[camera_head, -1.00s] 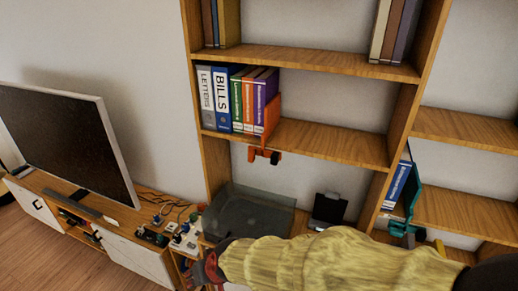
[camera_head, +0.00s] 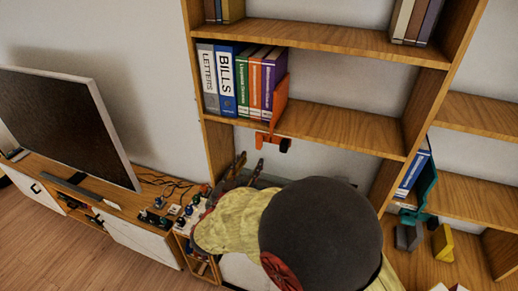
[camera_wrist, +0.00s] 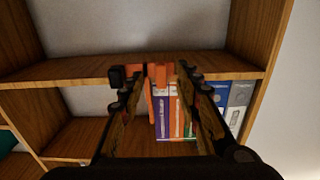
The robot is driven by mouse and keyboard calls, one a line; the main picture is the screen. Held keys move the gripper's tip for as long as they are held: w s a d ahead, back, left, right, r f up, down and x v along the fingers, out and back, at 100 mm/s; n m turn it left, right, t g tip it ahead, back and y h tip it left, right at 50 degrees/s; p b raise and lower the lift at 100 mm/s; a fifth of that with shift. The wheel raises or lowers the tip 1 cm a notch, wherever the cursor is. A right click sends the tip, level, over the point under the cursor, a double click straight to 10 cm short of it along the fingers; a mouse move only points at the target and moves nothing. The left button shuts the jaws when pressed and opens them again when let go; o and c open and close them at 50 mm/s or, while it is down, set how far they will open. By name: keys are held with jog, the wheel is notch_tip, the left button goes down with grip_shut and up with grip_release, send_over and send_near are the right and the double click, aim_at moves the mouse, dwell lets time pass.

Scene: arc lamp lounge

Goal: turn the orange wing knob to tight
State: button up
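The orange bookend clamp (camera_head: 279,97) grips the front edge of the middle shelf, right of the binders. Its orange wing knob (camera_head: 262,139) hangs below the shelf edge beside a dark block (camera_head: 285,145). In the wrist view the orange knob parts (camera_wrist: 157,73) appear ahead, between the fingertips in the picture, with the dark block (camera_wrist: 117,76) at left. My gripper (camera_head: 239,170) is below and left of the knob in the head view. It is open and empty in the wrist view (camera_wrist: 156,82); no contact shows. My arm hides part of the space beneath the shelf.
Binders (camera_head: 228,80) fill the shelf's left end. A teal bookend (camera_head: 420,195) stands on the right shelf, near a yellow object (camera_head: 442,242). A television (camera_head: 62,118) and low cabinet (camera_head: 140,235) stand left. The middle shelf's right part (camera_head: 345,125) is clear.

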aim_at(260, 142)
jog(key=x, duration=0.7)
jog(key=shift+w+f, duration=0.1)
jog(key=shift+w, duration=0.2)
jog(key=shift+c, duration=0.2)
jog(key=c, duration=0.7)
grip_shut()
